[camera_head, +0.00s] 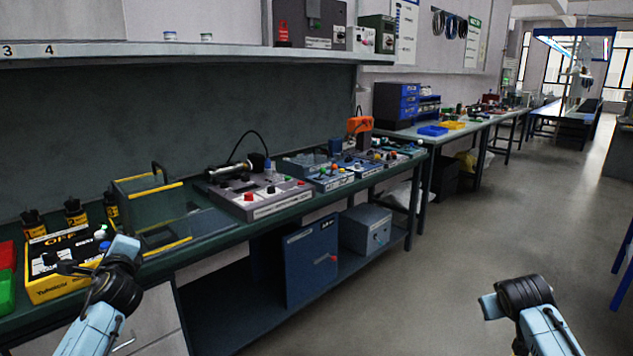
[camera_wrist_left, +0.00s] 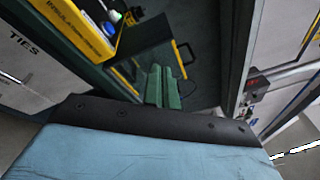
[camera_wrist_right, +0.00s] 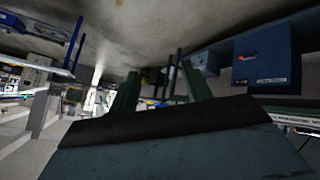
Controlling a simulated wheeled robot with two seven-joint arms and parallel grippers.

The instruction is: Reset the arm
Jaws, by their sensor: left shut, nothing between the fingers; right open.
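My left arm (camera_head: 100,315) reaches in at the lower left of the head view, over the bench's front edge beside the yellow box. In the left wrist view my left gripper (camera_wrist_left: 162,74) has its green fingers together, with nothing between them. My right arm (camera_head: 545,325) is at the lower right of the head view, above the open floor and away from the bench. In the right wrist view my right gripper (camera_wrist_right: 160,72) has its green fingers wide apart and is empty. In the head view I cannot make out the fingers of either gripper.
The green workbench (camera_head: 210,243) carries a yellow box (camera_head: 45,288), a clear case with yellow edges (camera_head: 150,200) and a grey control panel (camera_head: 255,198). A blue cabinet (camera_head: 311,262) stands underneath. The grey floor (camera_head: 450,250) at the right is clear.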

